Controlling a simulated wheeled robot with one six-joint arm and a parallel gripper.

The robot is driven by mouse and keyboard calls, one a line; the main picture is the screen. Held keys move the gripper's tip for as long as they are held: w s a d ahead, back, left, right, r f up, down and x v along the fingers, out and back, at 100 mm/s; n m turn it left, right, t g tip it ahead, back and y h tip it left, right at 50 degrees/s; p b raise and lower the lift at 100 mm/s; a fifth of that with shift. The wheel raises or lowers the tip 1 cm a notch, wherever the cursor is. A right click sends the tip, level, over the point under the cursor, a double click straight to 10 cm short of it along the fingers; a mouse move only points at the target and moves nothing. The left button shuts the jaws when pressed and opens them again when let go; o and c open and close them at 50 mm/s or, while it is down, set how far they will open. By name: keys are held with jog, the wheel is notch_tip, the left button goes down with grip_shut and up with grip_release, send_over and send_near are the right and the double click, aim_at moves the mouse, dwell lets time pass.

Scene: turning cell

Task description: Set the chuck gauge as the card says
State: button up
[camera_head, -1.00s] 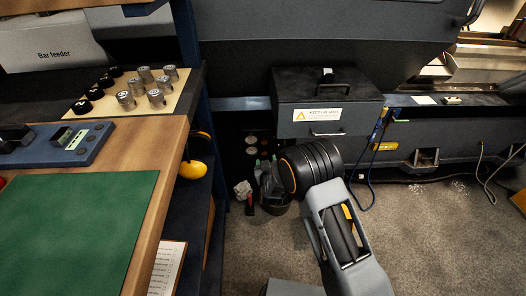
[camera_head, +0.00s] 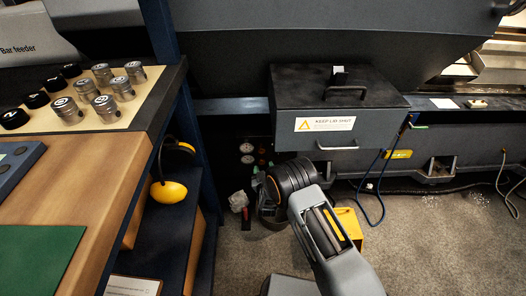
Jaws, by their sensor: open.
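Two small pale round dials (camera_head: 247,153) sit on a dark panel low beneath the machine, left of the black lidded box. They are too small to read, and I cannot tell which is the chuck gauge. A white printed sheet (camera_head: 133,286) shows at the bottom edge, low beside the bench; its text is not legible and I cannot tell if it is the card. My arm's grey link and black ribbed joint stand in front of the machine, just right of and below the dials. My gripper is not visible.
A black lidded box (camera_head: 338,108) with a "keep lid shut" label juts from the machine. The wooden bench (camera_head: 75,185) and its blue post (camera_head: 163,40) bound the left. A blue cable (camera_head: 378,195) hangs at right.

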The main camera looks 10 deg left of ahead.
aim_at(262, 151)
jog(key=b+x, duration=0.1)
jog(key=x, duration=0.2)
jog(key=b+x, duration=0.1)
jog(key=x, duration=0.1)
jog(key=a+x, duration=0.1)
jog(key=x, duration=0.2)
jog(key=shift+w+f+b, duration=0.15)
jog(key=shift+w+b, duration=0.05)
jog(key=shift+b, duration=0.2)
jog(key=shift+x, duration=0.85)
jog(key=c, duration=0.9)
